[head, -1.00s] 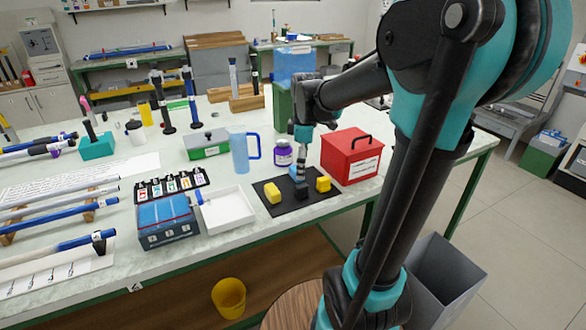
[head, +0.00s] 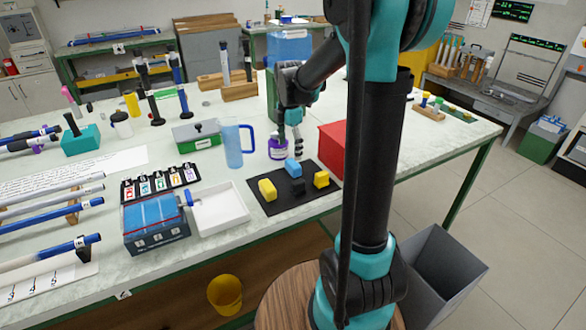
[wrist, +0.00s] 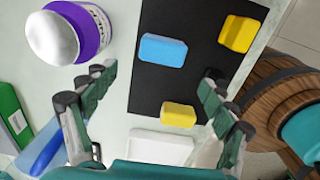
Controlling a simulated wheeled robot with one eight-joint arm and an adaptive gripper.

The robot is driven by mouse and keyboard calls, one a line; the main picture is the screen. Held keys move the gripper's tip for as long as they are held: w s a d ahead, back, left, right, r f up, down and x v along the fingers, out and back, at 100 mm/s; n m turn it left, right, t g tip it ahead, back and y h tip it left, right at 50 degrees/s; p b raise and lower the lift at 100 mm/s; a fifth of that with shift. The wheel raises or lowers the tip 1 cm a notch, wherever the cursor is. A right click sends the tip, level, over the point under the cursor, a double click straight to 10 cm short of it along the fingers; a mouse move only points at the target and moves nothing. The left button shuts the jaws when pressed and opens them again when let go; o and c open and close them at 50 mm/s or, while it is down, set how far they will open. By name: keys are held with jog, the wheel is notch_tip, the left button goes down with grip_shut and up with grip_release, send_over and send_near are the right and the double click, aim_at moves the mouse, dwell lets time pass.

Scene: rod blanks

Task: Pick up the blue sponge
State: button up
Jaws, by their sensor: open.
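The blue sponge (head: 293,168) lies on a black mat (head: 271,206) near the table's front edge. In the wrist view the blue sponge (wrist: 163,50) lies flat beyond my fingertips, a little right of the middle of the gap. My gripper (head: 297,150) is just behind and above the blue sponge, apart from it. In the wrist view my gripper (wrist: 158,84) is open, with nothing between its fingers.
A purple-labelled jar (head: 278,147) stands close beside my gripper, left of the mat. A red box (head: 334,143) stands to the right, partly behind my arm. A blue jug (head: 231,143), a white tray (head: 220,212) and a blue-topped box (head: 155,222) are to the left.

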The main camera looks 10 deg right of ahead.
aim_at(293, 163)
notch_tip(293, 163, down, 2)
jog(key=shift+f, duration=0.1)
jog(key=f, duration=0.2)
jog(key=d+f, duration=0.1)
jog(key=f, duration=0.1)
jog(key=shift+w+d, duration=0.15)
jog(key=shift+f, duration=0.5)
jog(key=shift+c, duration=0.4)
jog(key=c, duration=0.9)
